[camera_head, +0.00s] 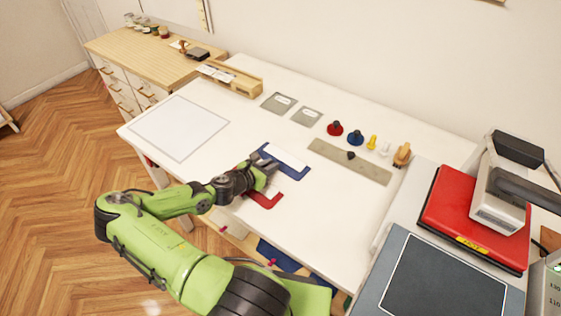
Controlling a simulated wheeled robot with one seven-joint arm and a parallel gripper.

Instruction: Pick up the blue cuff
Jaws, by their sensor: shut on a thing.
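The blue cuff (296,170), a blue-edged piece with a white middle, is on the white table near its centre. My gripper (268,164) is at the left side of this cuff, with its fingers shut on its edge. The fingers and arm hide part of that side. The cuff looks flat and at or very near the table top; I cannot tell if there is a gap beneath it.
A red-edged piece (268,202) lies just in front of my gripper. A grey ruler-like strip (362,167), red (335,129) and blue (355,138) knobs stand behind. A red heat press (470,222) is at right. A white sheet (178,127) lies at left.

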